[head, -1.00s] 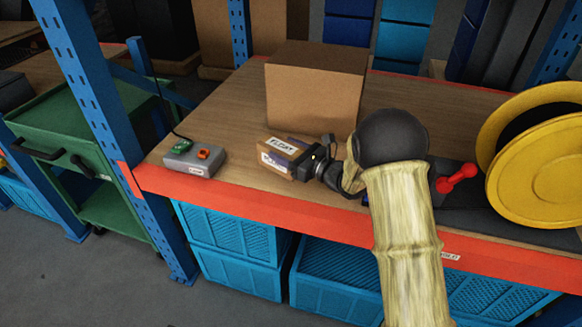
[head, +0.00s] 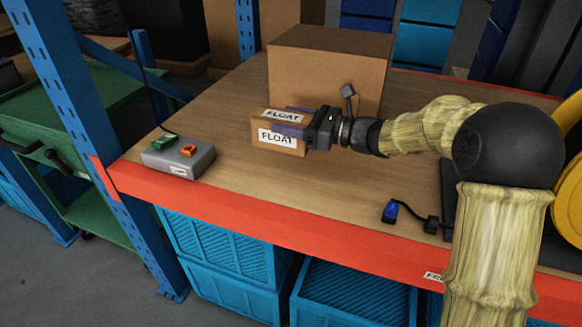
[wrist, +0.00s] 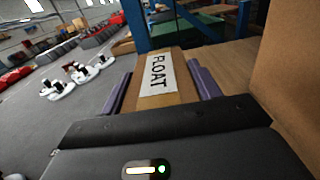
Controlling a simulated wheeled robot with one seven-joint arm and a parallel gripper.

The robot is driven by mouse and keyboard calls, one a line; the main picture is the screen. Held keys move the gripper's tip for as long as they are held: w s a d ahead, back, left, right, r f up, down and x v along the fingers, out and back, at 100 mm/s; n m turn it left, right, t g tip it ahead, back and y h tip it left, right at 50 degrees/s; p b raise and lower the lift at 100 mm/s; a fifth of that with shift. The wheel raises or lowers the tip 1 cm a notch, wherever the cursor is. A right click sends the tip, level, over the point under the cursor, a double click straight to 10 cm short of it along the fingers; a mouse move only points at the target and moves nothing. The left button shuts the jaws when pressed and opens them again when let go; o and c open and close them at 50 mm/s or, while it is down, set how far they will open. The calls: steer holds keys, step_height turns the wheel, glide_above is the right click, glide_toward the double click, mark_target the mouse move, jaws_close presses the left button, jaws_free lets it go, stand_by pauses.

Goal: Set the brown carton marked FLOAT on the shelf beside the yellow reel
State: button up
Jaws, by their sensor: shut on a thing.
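The small brown carton marked FLOAT (head: 274,146) is held in my gripper (head: 300,132), with white labels on its top and front. In the wrist view the carton (wrist: 152,98) sits between the two purple finger pads. My gripper is shut on it and comes from the right. The carton is over the wooden shelf (head: 235,205), in front of the large brown box; I cannot tell whether its underside touches the shelf. The yellow reel (head: 568,195) stands at the right edge, partly hidden behind my arm.
A large plain brown box (head: 325,75) stands behind the carton. A grey control box (head: 178,158) with green and orange switches sits at the shelf's left front. A small blue connector (head: 391,211) on a cable lies to the right. The shelf's front middle is clear.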

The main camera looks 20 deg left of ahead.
mark_target(291, 144)
steer(key=shift+f+b, duration=0.5)
steer(key=shift+f, duration=2.65)
steer(key=shift+f, duration=1.85)
steer(key=shift+f+b, duration=0.1)
steer(key=shift+b, duration=0.3)
steer(key=o, duration=1.1)
steer(key=shift+o, duration=0.2)
steer(key=shift+d, duration=0.1)
steer(key=d, duration=0.8)
steer(key=s+d, duration=0.1)
steer(key=d, duration=0.2)
steer(key=shift+d, duration=0.4)
